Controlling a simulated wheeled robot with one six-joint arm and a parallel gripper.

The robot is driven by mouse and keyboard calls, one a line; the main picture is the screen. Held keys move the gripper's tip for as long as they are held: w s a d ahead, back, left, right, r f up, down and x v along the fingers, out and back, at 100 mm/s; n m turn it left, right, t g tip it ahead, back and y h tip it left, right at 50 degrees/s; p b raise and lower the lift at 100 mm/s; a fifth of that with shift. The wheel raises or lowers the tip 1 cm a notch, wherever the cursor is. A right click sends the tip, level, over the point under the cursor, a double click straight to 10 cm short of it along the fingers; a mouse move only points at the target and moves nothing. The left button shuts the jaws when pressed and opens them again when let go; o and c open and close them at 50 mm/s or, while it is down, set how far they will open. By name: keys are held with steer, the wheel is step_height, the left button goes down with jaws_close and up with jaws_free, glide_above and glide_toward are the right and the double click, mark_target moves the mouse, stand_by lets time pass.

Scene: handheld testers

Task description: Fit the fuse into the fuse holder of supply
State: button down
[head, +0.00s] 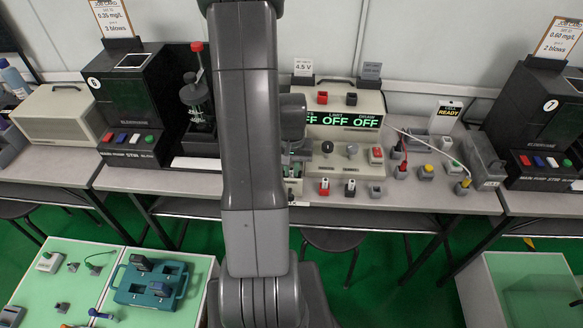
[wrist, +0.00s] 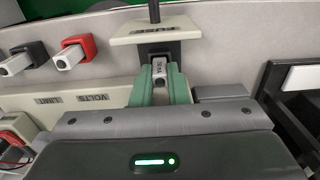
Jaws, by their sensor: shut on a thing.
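The supply (head: 345,108) is a beige box with a green display reading OFF; it stands on the back bench, partly hidden by my arm. In the wrist view my gripper (wrist: 160,85) has its green fingers closed on the fuse (wrist: 159,69), a small pale piece with dark marking. The fuse is at the black fuse holder (wrist: 157,48), under a cream plate (wrist: 165,29) with an upside-down label. I cannot tell how far the fuse is inside the holder. In the head view the arm hides the fuse and most of the gripper.
Black and red sockets (wrist: 72,52) stand left of the holder in the wrist view. Leads, a yellow-topped post (head: 426,171) and a grey box (head: 482,158) are right of the supply. A black tester (head: 130,100) stands left. A teal tray (head: 150,285) lies on the near green-topped table.

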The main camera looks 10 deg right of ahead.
mark_target(292, 169)
steer(key=shift+f, duration=0.2)
steer(key=c, duration=1.4)
jaws_free()
steer(key=shift+c, duration=0.2)
steer(key=shift+r, duration=0.15)
step_height(292, 169, up, 12)
